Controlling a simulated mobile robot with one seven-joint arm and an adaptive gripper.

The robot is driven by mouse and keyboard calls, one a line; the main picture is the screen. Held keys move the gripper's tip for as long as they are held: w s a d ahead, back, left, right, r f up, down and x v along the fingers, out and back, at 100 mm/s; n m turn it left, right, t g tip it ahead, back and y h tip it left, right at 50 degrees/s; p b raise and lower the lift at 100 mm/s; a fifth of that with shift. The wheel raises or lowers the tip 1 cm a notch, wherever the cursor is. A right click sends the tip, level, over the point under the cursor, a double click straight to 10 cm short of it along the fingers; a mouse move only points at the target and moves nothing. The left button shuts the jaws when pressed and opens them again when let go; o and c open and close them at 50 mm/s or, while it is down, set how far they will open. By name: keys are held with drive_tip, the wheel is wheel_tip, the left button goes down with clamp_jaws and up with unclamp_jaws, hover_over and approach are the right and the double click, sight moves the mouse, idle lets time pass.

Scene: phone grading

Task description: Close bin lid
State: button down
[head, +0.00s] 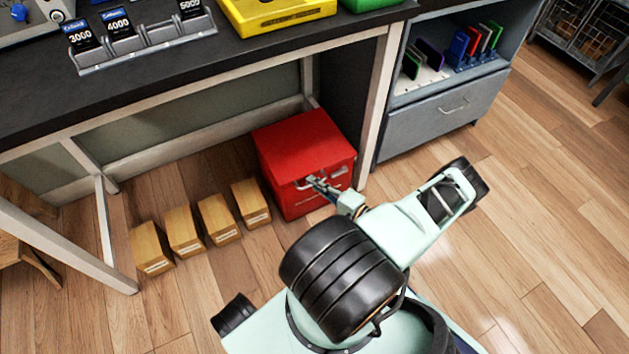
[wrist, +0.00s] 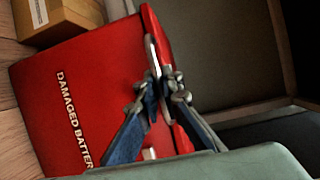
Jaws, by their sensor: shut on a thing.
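The red bin (head: 300,203) stands on the floor under the workbench. Its red lid (head: 303,138) lies about level across the top; I cannot tell whether a thin gap is left under its edge. In the wrist view the bin's front (wrist: 75,85) reads "DAMAGED BATTER", with the rest hidden. A silver handle (wrist: 151,52) is at the lid's front edge. My gripper (head: 311,182) reaches the front of the lid, and its fingers are shut on the handle. The fingertips also show in the wrist view (wrist: 160,80), covering part of the handle.
Several tan boxes (head: 214,218) stand in a row left of the bin. A white bench leg (head: 378,105) rises close at its right, beside a grey drawer cabinet (head: 440,117). Open wood floor lies to the right.

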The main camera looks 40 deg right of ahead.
drive_tip(key=shift+f, duration=0.35)
drive_tip(key=c, duration=2.4)
unclamp_jaws()
drive_tip(key=shift+r, duration=0.15)
wheel_tip(320, 180, up, 10)
drive_tip(key=shift+f, duration=0.1)
drive_tip(key=shift+d, duration=0.1)
drive_tip(key=shift+s+d+f, duration=0.55)
drive_tip(key=shift+s+f, duration=0.55)
drive_tip(key=shift+f, duration=0.6)
drive_tip(key=shift+s+d+f, duration=0.55)
drive_tip(key=shift+s+f, duration=0.5)
drive_tip(key=shift+f, duration=0.6)
drive_tip(key=shift+s+d+f, duration=0.55)
drive_tip(key=shift+s+f, duration=0.55)
drive_tip(key=shift+f, duration=0.6)
